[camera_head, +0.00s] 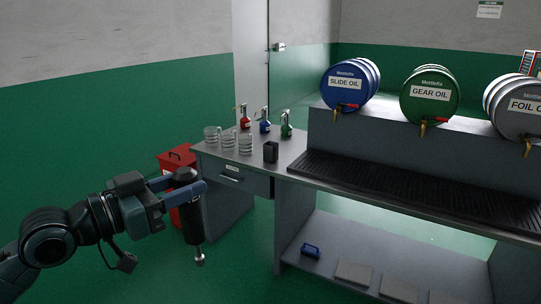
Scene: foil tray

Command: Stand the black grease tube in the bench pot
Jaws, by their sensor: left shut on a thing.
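My left gripper (184,194) is shut on the black grease tube (187,225). The tube hangs nearly upright in front of the bench's left end, its narrow metal tip pointing down. The fingers cross its upper part and hide some of it. Whether anything is in the pot cannot be made out. My right gripper is not in view.
A black drip grating (400,186) lies to the right, below the oil drums (430,97). A red bin (172,162) stands beside the bench.

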